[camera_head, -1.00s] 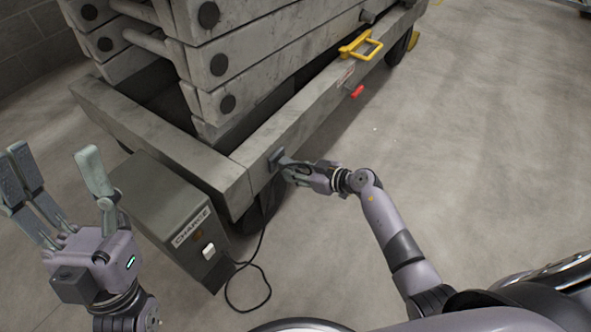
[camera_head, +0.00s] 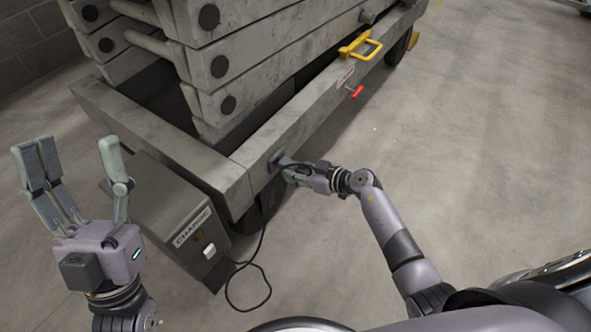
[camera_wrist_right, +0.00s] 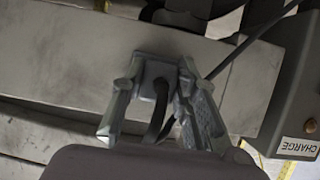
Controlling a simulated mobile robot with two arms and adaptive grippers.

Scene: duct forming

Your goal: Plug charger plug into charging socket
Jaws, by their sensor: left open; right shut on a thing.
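The charging socket (camera_head: 274,159) is a dark fitting on the side rail of the grey lift. My right gripper (camera_head: 287,167) is right at it, and its fingers cover the plug in the head view. In the right wrist view the charger plug (camera_wrist_right: 157,88), a grey block with a black cable, sits between the fingers of my right gripper (camera_wrist_right: 160,98), against the rail. How deep the plug sits in the socket is hidden. The cable (camera_head: 264,240) hangs to the floor by the CHARGE box (camera_head: 165,200). My left gripper (camera_head: 75,147) is open, empty and raised.
The grey lift (camera_head: 190,150) fills the back left. A yellow handle (camera_head: 362,46) and a red handle (camera_head: 356,92) stick out from its rail, farther along. The cable makes a loop on the floor. The concrete floor (camera_head: 480,150) at the right is clear.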

